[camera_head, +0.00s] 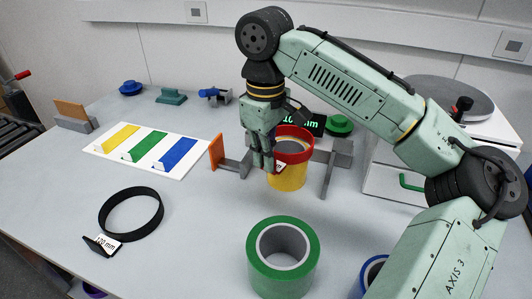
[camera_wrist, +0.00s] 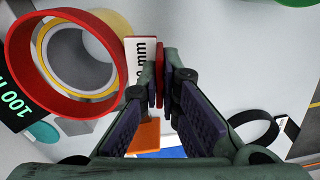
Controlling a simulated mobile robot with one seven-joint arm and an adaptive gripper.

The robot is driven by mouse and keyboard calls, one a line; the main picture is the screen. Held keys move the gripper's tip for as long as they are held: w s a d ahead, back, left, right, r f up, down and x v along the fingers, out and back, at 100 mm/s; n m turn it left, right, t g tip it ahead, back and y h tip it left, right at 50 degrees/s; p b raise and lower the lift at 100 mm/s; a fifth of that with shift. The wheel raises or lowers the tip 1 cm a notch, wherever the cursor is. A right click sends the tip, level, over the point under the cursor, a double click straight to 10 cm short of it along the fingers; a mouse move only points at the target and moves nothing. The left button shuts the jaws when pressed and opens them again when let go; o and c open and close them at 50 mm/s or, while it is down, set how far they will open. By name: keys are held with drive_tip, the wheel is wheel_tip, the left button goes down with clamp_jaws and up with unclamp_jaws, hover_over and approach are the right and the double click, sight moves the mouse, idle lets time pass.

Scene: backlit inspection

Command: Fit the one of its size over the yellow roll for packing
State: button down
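The yellow roll (camera_head: 287,180) stands upright in a grey measuring fixture (camera_head: 330,175) with an orange jaw plate (camera_head: 216,152). A red ring (camera_head: 294,157) is level at the roll's top, roughly lined up with it; I cannot tell whether it is around the rim or just above. My gripper (camera_head: 268,165) is shut on the red ring's tab, whose white label is partly hidden. In the wrist view, the red ring (camera_wrist: 22,72) frames the roll's end, and my fingertips (camera_wrist: 160,78) pinch the tab. A black ring (camera_head: 131,212) labelled 120 mm lies on the table at left.
A green roll (camera_head: 283,277) stands in front, and a blue roll (camera_head: 372,272) is partly behind my arm. A display (camera_wrist: 14,107) reads 100 mm, its unit cut off. A striped colour card (camera_head: 110,152) lies at back left. The table between the card and black ring is clear.

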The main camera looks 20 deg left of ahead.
drive_tip(key=shift+f+b, duration=1.45)
drive_tip(key=shift+f, duration=1.85)
drive_tip(key=shift+s+f, duration=0.15)
drive_tip(key=shift+f, duration=0.05)
